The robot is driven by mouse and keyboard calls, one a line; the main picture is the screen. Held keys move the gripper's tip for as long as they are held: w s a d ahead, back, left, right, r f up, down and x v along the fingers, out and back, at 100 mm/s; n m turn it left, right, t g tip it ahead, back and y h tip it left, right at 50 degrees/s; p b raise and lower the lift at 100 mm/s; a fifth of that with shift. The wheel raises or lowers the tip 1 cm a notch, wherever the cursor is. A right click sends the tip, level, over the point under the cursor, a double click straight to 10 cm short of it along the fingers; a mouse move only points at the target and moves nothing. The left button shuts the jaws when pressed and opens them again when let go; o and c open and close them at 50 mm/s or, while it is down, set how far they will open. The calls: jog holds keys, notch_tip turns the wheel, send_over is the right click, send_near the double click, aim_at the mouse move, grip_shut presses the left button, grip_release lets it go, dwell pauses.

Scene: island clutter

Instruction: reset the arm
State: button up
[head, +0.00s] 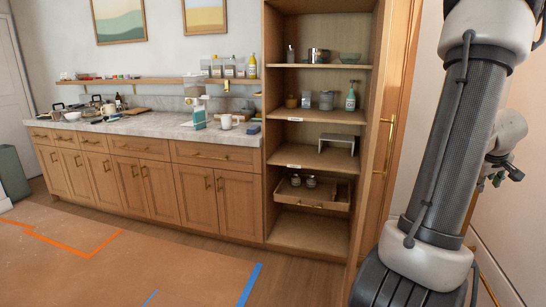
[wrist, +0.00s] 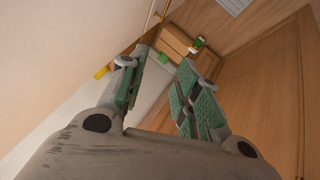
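My arm (head: 450,140) stands folded at the right of the head view, in front of the shelf unit's right side and the door. My gripper shows in the wrist view (wrist: 157,72), with its two green-padded fingers apart and nothing between them. In the head view only a small dark part of the gripper end shows behind the arm column, at the right edge. The gripper touches nothing that I can see.
A tall wooden shelf unit (head: 269,150) holds a pot, jars, a green bottle and a pull-out tray. A counter (head: 150,126) with clutter runs left of it. A wooden door (head: 398,120) with a handle is close to my arm. Open floor (head: 130,270) lies at front left, with orange and blue tape.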

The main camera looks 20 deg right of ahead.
jog(key=a+r+n+y, duration=0.2)
jog(key=a+r+y, duration=0.1)
jog(key=a, duration=2.1)
jog(key=a+r+n+t+y, duration=0.1)
jog(key=a+r+n+y, duration=0.2)
jog(key=a, duration=2.2)
notch_tip(320, 180, up, 2)
jog(key=shift+w+a+y, duration=0.25)
jog(key=shift+y, duration=0.45)
